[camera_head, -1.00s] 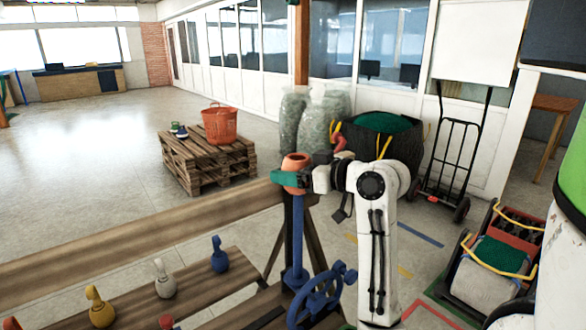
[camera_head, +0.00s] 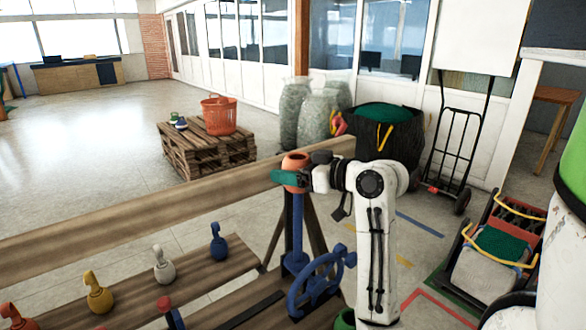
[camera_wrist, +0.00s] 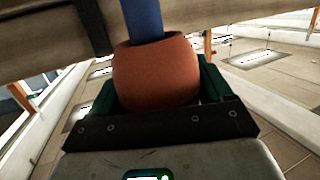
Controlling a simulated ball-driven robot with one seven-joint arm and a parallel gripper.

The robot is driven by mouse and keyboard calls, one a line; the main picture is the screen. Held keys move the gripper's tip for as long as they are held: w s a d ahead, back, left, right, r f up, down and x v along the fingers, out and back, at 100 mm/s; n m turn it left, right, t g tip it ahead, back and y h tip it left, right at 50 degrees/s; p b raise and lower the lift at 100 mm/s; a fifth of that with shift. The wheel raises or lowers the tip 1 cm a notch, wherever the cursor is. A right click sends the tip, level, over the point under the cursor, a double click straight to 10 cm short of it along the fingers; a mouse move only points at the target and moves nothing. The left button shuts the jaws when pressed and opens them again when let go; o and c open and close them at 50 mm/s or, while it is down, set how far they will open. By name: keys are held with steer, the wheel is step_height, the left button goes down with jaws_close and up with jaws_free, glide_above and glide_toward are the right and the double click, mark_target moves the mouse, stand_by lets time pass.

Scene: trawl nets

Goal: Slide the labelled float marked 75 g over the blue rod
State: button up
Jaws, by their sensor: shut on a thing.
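The upright blue rod (camera_head: 297,220) runs down from directly under the float to a blue base. In the wrist view the float (camera_wrist: 155,78) sits between the green fingers (camera_wrist: 158,90). There the blue rod (camera_wrist: 142,18) meets the float's rim and appears to enter it. Its tip is not seen above the float, so how far it reaches inside cannot be told. No 75 g label is readable on the visible side.
A blue handwheel (camera_head: 322,283) stands close right of the rod's base. A wooden beam (camera_head: 150,208) runs behind the rod. Several coloured bulb-shaped pieces, including a blue one (camera_head: 218,242), stand on a plank at lower left. A pallet (camera_head: 205,150) with an orange basket is farther back.

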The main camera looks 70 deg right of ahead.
steer(key=o, duration=1)
steer(key=shift+o, duration=0.2)
steer(key=v, duration=1)
steer(key=shift+s+b, duration=0.35)
steer(key=shift+b, duration=0.1)
